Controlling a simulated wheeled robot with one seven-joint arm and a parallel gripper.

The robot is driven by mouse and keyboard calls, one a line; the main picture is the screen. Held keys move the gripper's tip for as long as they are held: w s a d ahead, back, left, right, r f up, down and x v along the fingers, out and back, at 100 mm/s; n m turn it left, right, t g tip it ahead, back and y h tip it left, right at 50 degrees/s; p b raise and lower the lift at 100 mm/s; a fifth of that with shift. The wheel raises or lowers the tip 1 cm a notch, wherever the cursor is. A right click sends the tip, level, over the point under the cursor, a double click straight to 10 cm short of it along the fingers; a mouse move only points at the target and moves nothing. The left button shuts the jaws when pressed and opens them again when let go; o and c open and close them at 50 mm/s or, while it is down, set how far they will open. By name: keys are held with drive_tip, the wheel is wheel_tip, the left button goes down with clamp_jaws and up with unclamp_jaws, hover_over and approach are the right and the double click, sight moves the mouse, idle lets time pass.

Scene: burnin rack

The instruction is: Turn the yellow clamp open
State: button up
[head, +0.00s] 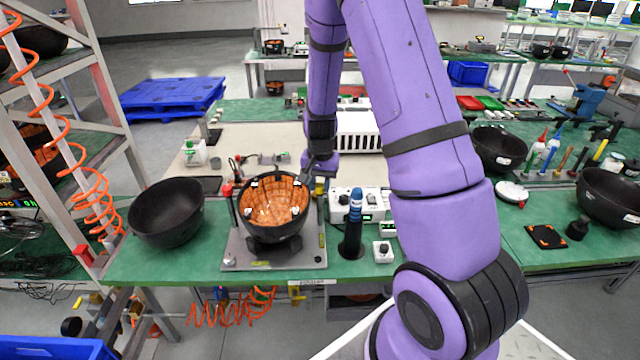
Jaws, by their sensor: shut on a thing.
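A fixture with a metal base plate (236,256) stands on the green bench, holding a black bowl (275,228) with an orange, copper-like inside. The yellow clamp (320,187) shows as a small yellow patch at the right side of the bowl, just under my gripper. My gripper (318,177) reaches down from above at the fixture's back right and is shut on the yellow clamp. The fingers are small and dark here, and most of the clamp is hidden. I cannot tell the clamp's turn angle. A red-topped clamp (227,190) stands at the bowl's left side.
A black bowl (166,213) sits left of the fixture. A blue-topped black tool (353,222) stands upright close on the right, by a white box with sockets (368,203) and a small white switch box (383,251). A rack with an orange coiled hose (92,205) is at left.

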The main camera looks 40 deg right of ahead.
sight(320, 185)
idle(0.3)
drive_tip(key=o, duration=0.9)
drive_tip(key=shift+o, duration=0.2)
wheel_tip(320, 185, up, 11)
drive_tip(key=shift+f, duration=0.1)
drive_tip(key=s+a+r+n+t, duration=0.1)
drive_tip(key=s+a+r+n, duration=0.1)
drive_tip(key=s+a+r, duration=0.45)
drive_tip(key=s+a+r+n+t, duration=0.1)
drive_tip(key=s+r+n+t, duration=0.15)
drive_tip(key=r, duration=0.65)
drive_tip(key=s+a+r+n+t, duration=0.1)
drive_tip(key=s+a+r+n, duration=0.1)
drive_tip(key=s, duration=0.6)
drive_tip(key=s+a+r+n, duration=0.3)
drive_tip(key=s+a+r, duration=0.1)
drive_tip(key=s, duration=0.5)
drive_tip(key=shift+r+t, duration=0.3)
drive_tip(key=shift+t, duration=0.05)
